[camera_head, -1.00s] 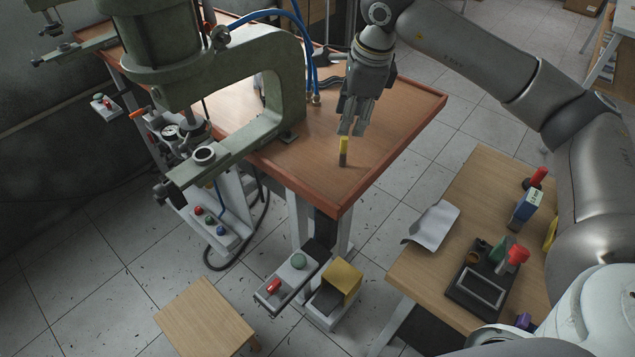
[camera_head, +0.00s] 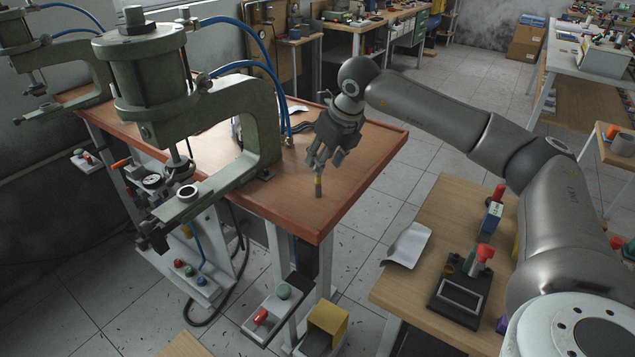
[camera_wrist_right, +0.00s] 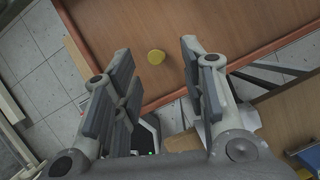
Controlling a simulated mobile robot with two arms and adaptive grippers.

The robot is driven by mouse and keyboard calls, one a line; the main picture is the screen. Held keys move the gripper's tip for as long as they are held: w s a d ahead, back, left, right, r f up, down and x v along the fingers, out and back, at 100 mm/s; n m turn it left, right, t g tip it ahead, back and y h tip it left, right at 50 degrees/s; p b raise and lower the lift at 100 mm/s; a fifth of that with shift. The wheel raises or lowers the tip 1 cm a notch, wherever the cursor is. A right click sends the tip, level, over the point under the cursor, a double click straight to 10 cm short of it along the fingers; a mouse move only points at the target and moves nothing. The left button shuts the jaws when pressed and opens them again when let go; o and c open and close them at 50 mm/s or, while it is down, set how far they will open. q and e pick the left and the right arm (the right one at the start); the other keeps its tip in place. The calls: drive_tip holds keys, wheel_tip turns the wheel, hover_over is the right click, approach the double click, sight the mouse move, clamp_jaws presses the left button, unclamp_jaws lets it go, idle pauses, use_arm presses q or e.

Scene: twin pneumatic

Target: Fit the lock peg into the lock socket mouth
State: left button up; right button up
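The lock peg (camera_head: 318,188), a small dark post with a yellow top, stands upright on the brown table near its front corner. Its yellow top (camera_wrist_right: 156,57) shows from above in the right wrist view, between the lines of the fingers but beyond their tips. My right gripper (camera_head: 320,160) is open and empty just above the peg; its spread fingers also show in the wrist view (camera_wrist_right: 155,75). A dark-bored ring (camera_head: 188,191) sits on the lower arm of the green press; I cannot tell whether it is the lock socket mouth. My left gripper is not in view.
The green press (camera_head: 225,160) with blue hoses stands left of the peg. A wooden side table (camera_head: 400,290) at right holds a black fixture (camera_head: 458,297), red-handled tools and a bent sheet (camera_head: 408,245). The brown tabletop (camera_head: 355,185) around the peg is mostly clear.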

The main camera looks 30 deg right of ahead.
sight(318, 183)
drive_tip(key=x, duration=0.2)
drive_tip(key=p+x, duration=0.1)
drive_tip(key=x, duration=0.2)
drive_tip(key=shift+s+a+f, duration=0.1)
drive_tip(key=shift+a+f, duration=0.05)
drive_tip(key=shift+a, duration=0.05)
drive_tip(key=shift+c, duration=0.3)
clamp_jaws()
